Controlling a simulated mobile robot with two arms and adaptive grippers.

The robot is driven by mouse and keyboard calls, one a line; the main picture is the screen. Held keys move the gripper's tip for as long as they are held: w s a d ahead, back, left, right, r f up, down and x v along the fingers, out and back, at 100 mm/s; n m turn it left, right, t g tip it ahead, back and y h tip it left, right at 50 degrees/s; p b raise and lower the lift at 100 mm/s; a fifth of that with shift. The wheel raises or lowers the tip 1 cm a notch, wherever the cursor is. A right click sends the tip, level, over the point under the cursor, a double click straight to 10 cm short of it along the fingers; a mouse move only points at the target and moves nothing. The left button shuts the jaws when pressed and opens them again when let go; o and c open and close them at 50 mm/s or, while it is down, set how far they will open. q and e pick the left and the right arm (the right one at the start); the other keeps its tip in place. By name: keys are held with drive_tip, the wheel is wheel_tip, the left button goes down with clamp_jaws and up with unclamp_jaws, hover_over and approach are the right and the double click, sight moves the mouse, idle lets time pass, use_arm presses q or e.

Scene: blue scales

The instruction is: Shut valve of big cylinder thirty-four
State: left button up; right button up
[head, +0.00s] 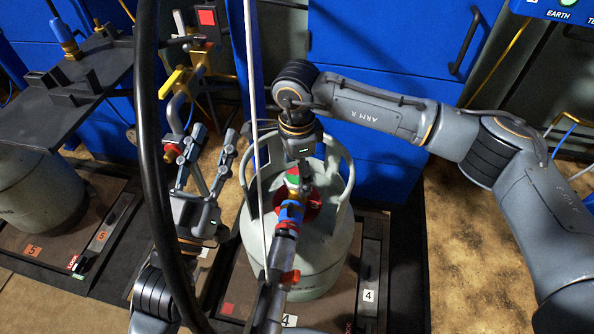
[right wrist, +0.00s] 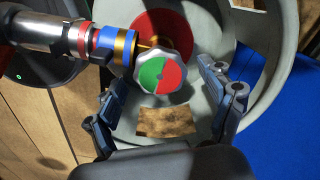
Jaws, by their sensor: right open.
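A big grey-green cylinder (head: 318,250) stands upright on the scale labelled 4. I can read no number thirty-four on it. Its valve knob (head: 293,181), a silver wheel with a green and red face, is at the top and shows close up in the right wrist view (right wrist: 160,76). My right gripper (head: 300,158) is above the knob in the head view. In the right wrist view (right wrist: 165,108) its fingers are open, one on each side below the knob, apart from it. My left gripper (head: 208,142) is left of the cylinder, fingers spread and empty.
A hose with a blue and gold coupling (head: 290,212) joins the valve. A thick black hose (head: 148,130) hangs in front of the left arm. Another cylinder (head: 38,195) stands on scale 5 at left. Blue cabinets (head: 385,40) close off the back.

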drive_tip(key=c, duration=1.1)
drive_tip(key=shift+c, duration=0.2)
